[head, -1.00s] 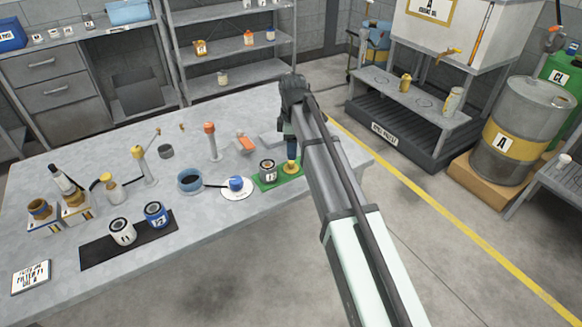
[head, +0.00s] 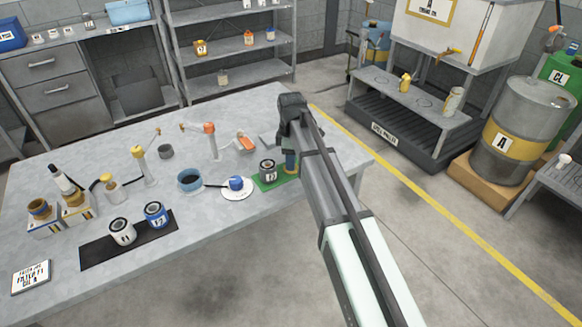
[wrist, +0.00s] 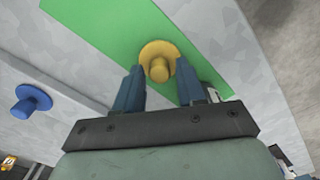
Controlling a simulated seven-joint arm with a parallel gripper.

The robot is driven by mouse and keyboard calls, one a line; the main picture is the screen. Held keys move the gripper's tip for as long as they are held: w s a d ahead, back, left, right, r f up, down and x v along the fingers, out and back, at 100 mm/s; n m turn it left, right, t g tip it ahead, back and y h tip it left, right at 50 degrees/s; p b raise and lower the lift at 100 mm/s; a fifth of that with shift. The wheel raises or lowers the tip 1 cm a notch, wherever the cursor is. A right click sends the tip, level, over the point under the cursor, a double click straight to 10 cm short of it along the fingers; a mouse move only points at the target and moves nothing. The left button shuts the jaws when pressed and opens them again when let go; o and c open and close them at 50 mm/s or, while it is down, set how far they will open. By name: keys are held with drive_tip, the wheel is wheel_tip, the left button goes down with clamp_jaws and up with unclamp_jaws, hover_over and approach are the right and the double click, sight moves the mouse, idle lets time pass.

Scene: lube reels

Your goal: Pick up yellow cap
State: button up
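The yellow cap (wrist: 159,70), a round flange with a knob on it, sits over the green mat (wrist: 95,22) in the wrist view. My gripper (wrist: 160,84) is open, with one blue finger on each side of the cap's knob. I cannot tell whether either finger touches the cap. In the head view my gripper (head: 290,162) is low over the right part of the green mat (head: 264,187), and the cap is hidden there.
A labelled can (head: 267,171) stands on the mat just left of my gripper. A blue cap (head: 236,184) lies on a white plate further left. A blue-rimmed bowl (head: 190,181) and an orange-topped post (head: 209,140) stand on the table (head: 105,195).

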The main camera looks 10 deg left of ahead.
clamp_jaws()
